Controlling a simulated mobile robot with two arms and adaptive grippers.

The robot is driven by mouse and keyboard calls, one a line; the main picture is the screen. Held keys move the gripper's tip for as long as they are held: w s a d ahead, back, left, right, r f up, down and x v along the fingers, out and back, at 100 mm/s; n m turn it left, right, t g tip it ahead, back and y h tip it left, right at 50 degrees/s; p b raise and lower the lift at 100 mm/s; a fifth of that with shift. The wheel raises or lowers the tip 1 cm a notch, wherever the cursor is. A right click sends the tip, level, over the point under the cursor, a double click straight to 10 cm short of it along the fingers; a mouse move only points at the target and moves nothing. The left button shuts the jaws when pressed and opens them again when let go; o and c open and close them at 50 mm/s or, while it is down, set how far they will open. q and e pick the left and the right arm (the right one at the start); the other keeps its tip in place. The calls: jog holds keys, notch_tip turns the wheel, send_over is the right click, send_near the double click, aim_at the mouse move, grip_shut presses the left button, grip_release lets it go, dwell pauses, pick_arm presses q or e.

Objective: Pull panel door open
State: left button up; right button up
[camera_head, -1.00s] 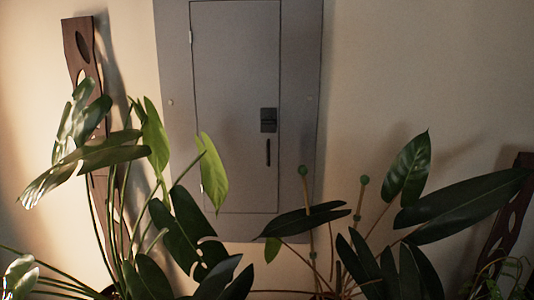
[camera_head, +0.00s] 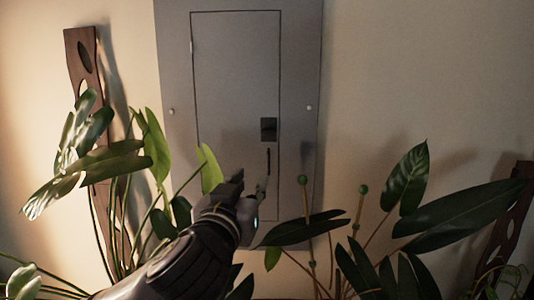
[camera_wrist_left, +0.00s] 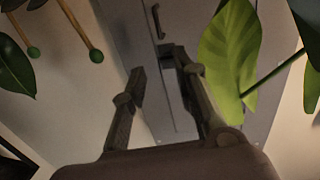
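The grey panel door (camera_head: 232,80) is shut, flush in its grey wall panel. A dark latch (camera_head: 268,129) sits near its right edge, with a thin vertical dark handle (camera_head: 268,162) below it. My left gripper (camera_head: 248,185) is in front of the door's lower part, just below and left of the handle, seen from behind. In the left wrist view, its two fingers (camera_wrist_left: 160,80) are apart with nothing held between them. There the handle (camera_wrist_left: 157,22) shows beyond the fingertips, and the latch is partly behind one finger. My right gripper is not in view.
Broad-leaved plants crowd both sides, with a light green leaf (camera_head: 211,170) close to my left gripper. Green-tipped stakes (camera_head: 303,181) stand right of it. A dark wooden board (camera_head: 84,70) leans at left. The space before the upper door is clear.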

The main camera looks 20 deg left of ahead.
aim_at(268, 157)
pick_arm(q)
jog(key=w+p, duration=0.1)
jog(key=w, duration=0.4)
jog(key=w+a+p, duration=0.1)
jog(key=w, duration=0.4)
jog(key=w+p, duration=0.1)
jog(key=w, duration=0.4)
jog(key=shift+a, duration=0.15)
grip_shut()
